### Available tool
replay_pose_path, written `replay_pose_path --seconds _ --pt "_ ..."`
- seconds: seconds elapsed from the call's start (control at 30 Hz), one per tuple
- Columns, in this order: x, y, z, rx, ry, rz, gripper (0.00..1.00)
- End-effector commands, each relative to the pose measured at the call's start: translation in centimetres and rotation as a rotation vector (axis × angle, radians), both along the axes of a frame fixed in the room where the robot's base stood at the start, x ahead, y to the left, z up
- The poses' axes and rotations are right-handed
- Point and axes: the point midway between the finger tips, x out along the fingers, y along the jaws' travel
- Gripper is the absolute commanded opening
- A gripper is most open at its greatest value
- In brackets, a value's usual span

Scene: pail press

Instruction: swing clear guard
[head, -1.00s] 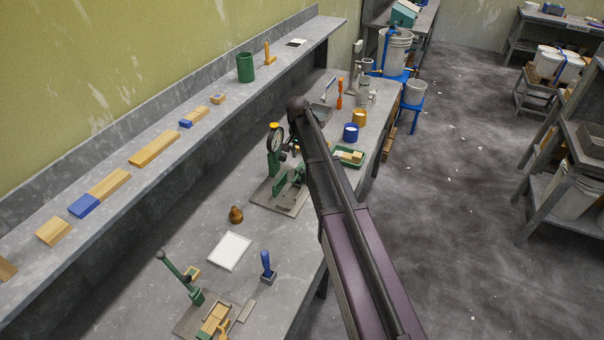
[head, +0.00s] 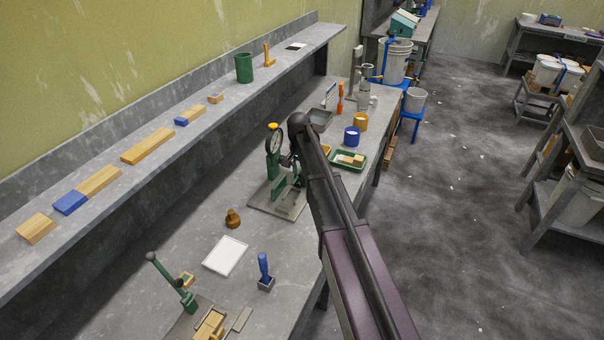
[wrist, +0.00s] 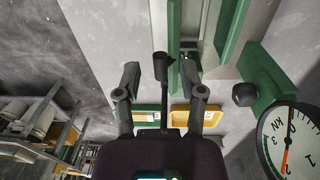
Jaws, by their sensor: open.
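The green press (head: 273,168) stands on a grey base plate on the bench, left of my arm in the head view. Its round dial gauge (wrist: 290,142) shows at the lower right of the wrist view, near a black knob (wrist: 243,95). My gripper (wrist: 161,66) is open at the press, its two dark fingers apart. A dark bar with a flared end (wrist: 162,88) shows between the fingers; I cannot tell whether they touch it. I cannot make out the guard's clear panel for certain. In the head view my arm hides the fingers.
On the bench a green tray (head: 347,160) with blocks and a blue cup (head: 351,136) stand beyond the press. A white pad (head: 225,256), a blue-handled tool (head: 264,268) and a green lever tool (head: 172,282) are nearer. A wall shelf (head: 152,166) runs along the left.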

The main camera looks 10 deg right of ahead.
Motion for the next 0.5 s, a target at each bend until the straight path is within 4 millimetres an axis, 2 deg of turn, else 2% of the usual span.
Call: replay_pose_path --seconds 0.33,0.37,0.5 --pt "0.0 0.0 -0.1 0.0 0.0 0.0 0.52" --pt "0.0 0.0 -0.1 0.0 0.0 0.0 0.49" --pt "-0.01 0.0 -0.1 0.0 0.0 0.0 0.07"
